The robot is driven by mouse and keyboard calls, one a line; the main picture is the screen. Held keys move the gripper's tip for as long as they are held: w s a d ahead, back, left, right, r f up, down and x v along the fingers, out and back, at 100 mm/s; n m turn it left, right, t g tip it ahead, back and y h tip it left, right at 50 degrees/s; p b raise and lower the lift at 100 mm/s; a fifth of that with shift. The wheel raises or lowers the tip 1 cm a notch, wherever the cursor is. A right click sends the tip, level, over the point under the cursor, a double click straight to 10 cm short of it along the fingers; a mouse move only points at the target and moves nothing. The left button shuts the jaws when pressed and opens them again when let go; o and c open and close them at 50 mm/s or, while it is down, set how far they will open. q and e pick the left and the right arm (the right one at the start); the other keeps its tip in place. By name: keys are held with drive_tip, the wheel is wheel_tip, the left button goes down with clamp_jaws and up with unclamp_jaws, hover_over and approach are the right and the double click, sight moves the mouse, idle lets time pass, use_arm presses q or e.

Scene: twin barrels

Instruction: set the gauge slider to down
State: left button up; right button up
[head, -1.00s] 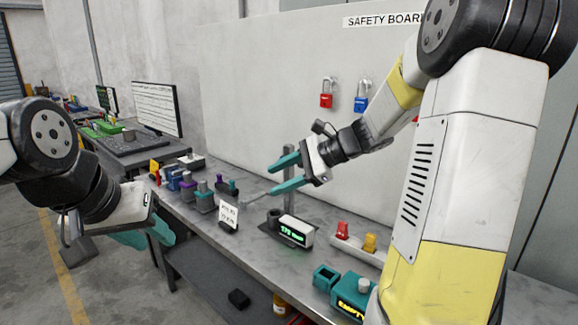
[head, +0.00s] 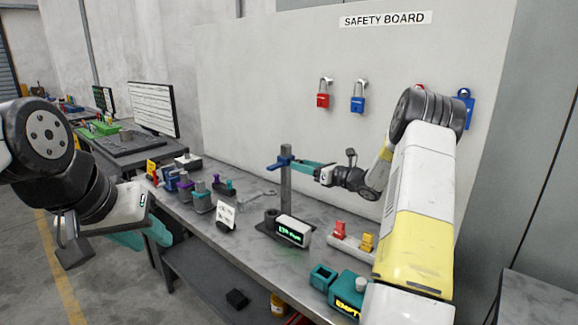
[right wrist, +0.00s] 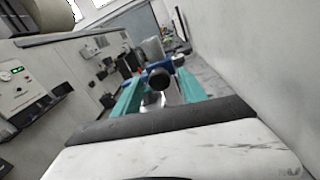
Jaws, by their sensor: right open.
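The gauge is a grey upright post (head: 286,190) on a dark base with a green-lit display (head: 292,230), its digits hard to read. A blue slider (head: 280,162) sits high on the post, near its top. My right gripper (head: 299,167) is level with the slider, just right of the post. In the right wrist view its teal fingers (right wrist: 158,92) are apart, with a dark round knob (right wrist: 159,78) between their tips and the blue slider (right wrist: 181,62) just beyond. Contact cannot be told. My left gripper (head: 143,236) hangs left of the bench, fingers apart and empty.
A white card (head: 224,214) and several coloured parts stand on the bench left of the gauge. The wall board (head: 250,100) with padlocks is close behind.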

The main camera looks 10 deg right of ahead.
drive_tip(key=shift+w+a, duration=0.5)
drive_tip(key=shift+w, duration=0.05)
clamp_jaws()
idle(1.1)
